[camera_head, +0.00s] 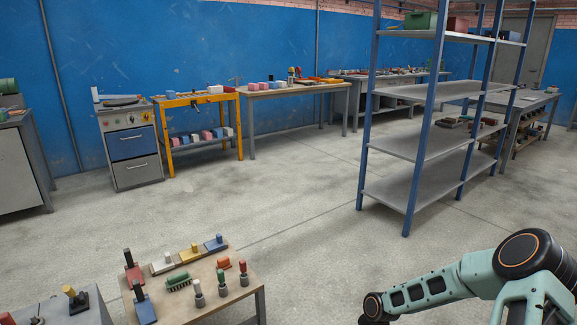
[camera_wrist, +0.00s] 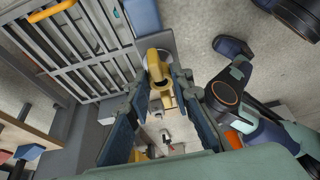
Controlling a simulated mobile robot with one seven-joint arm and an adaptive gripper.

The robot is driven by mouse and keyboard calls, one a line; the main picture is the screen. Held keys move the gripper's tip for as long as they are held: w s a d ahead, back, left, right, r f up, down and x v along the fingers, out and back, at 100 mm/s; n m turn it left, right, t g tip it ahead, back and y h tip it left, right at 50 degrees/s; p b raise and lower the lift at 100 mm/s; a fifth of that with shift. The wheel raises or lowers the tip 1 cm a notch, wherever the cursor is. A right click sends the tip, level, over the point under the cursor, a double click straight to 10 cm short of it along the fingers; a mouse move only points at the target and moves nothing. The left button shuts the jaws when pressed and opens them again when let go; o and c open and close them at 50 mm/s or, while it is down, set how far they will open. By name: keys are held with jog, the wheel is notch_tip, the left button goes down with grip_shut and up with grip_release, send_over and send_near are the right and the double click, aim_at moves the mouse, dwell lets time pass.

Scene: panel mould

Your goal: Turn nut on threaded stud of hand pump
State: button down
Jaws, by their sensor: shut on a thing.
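In the wrist view, my gripper (camera_wrist: 163,88) has its two dark blue fingers on either side of a yellow part (camera_wrist: 155,65). The fingers are shut on it near their tips. The yellow part is rounded at its far end and has a dark opening on the near side. It looks like part of the hand pump. I cannot make out the nut or the stud's thread, which are small or hidden between the fingers. In the head view only my arm shows at the lower right; the gripper and the pump cannot be made out there.
In the wrist view, a grey barred frame (camera_wrist: 85,50) stands close on the left. In the head view, a low table (camera_head: 205,300) with coloured blocks and pegs stands at the front. A blue-post shelf (camera_head: 408,185) stands on the right. The middle floor is clear.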

jog(key=shift+r+p, duration=2.2)
jog(key=shift+r, duration=0.65)
